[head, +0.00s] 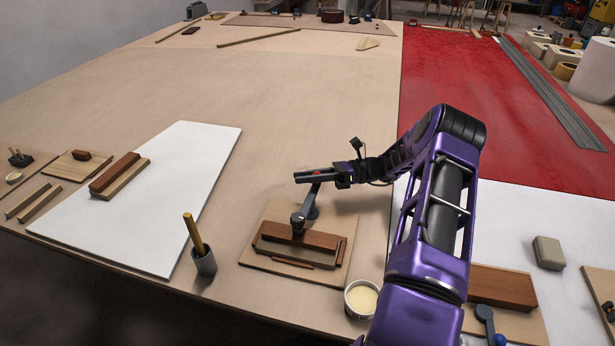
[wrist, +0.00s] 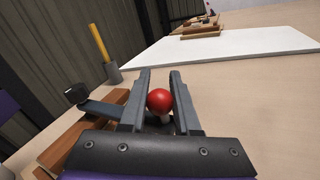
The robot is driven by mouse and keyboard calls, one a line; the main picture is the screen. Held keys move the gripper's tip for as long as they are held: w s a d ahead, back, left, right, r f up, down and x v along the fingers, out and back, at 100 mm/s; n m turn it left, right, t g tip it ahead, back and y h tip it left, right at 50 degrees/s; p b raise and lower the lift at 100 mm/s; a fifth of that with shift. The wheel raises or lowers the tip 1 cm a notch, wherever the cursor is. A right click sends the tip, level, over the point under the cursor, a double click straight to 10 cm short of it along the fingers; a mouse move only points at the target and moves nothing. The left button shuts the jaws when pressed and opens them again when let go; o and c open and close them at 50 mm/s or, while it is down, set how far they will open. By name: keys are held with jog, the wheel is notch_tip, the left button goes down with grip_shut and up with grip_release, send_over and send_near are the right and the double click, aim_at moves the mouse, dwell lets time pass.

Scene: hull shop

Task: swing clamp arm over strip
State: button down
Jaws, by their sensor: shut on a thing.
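A clamp with a dark grey arm (head: 299,220) stands at the back edge of a wooden jig board (head: 256,260). Its arm end lies above the reddish-brown wood strip (head: 325,239) on that board; I cannot tell whether it touches. In the wrist view the clamp arm (wrist: 103,107) reaches left from the handle to a black tip (wrist: 76,95) above the brown wood (wrist: 92,126). My gripper (head: 310,176) is shut on the clamp's red ball knob (wrist: 159,100), which sits between the two fingers (wrist: 160,97). The fingers partly hide the clamp's post.
A grey cup holding a yellow stick (head: 204,262) stands left of the jig. A tub of pale paste (head: 361,298) stands at its right front. A white sheet (head: 160,190) lies further left with wood blocks (head: 120,176). The bench behind is mostly clear.

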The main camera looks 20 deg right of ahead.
jog(key=shift+w+a+r+n+g, duration=0.1)
jog(key=shift+a+n+g, duration=0.05)
jog(key=shift+n+g, duration=0.15)
dwell(0.5)
jog(key=c, duration=0.6)
grip_release()
jog(key=shift+c, duration=0.2)
jog(key=b+v, duration=0.1)
jog(key=v, duration=1.6)
jog(key=shift+d+b, duration=0.25)
jog(key=shift+b, duration=0.05)
